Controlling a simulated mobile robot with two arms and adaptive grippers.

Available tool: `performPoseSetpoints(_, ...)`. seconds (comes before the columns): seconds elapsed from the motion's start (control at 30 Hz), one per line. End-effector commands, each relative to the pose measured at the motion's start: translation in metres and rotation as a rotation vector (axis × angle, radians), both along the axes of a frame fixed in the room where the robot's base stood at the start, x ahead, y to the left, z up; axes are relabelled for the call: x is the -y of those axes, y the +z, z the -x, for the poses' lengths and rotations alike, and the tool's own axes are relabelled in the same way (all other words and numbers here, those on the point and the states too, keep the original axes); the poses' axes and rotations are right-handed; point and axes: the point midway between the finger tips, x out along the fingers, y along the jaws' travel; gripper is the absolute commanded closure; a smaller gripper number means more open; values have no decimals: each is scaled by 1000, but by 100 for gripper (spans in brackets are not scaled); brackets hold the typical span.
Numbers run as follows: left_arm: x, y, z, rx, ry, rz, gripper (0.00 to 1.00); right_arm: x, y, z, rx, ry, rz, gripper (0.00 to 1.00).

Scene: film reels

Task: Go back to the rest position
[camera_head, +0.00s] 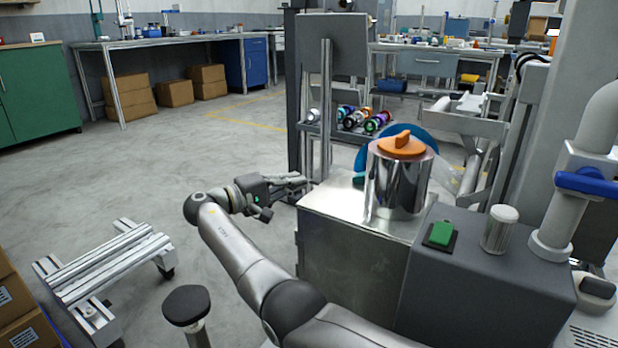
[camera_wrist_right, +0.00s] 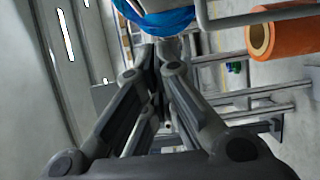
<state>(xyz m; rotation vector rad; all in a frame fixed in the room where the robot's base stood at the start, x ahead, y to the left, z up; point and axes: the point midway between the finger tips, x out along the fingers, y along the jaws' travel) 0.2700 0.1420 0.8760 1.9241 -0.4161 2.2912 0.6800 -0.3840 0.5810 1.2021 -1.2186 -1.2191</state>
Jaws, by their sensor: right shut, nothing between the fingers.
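My right arm reaches forward from the bottom of the head view and bends at its far end. My right gripper (camera_head: 296,183) points right, beside the upper left corner of the metal cabinet (camera_head: 335,205). In the right wrist view the fingers of my right gripper (camera_wrist_right: 157,68) come together with nothing between them. My left gripper is not in view.
A shiny metal canister (camera_head: 398,185) with an orange lid (camera_head: 401,146) stands on the cabinet, right of my gripper. Several film reels (camera_head: 365,119) lie on a rack behind. A low metal frame (camera_head: 110,262) stands at left. Open floor lies beyond.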

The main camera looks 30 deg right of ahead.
Motion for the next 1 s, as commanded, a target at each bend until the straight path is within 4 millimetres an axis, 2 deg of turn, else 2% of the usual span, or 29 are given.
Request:
performPoseSetpoints(0.03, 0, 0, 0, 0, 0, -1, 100, -14, 1, -1, 0, 4, -1, 100)
performPoseSetpoints(0.13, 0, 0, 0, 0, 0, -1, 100, -34, 1, -1, -1, 3, 0, 100)
performPoseSetpoints(0.33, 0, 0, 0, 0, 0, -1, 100, -56, 0, -1, 0, 0, -1, 100)
performPoseSetpoints(0.67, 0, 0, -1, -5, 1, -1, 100, -63, 2, -1, 1, -1, 0, 100)
performPoseSetpoints(0.77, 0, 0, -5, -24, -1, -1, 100, -63, 10, -1, 1, -1, 0, 100)
performPoseSetpoints(1.0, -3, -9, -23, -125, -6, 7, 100, -63, 46, -1, 1, -1, 0, 100)
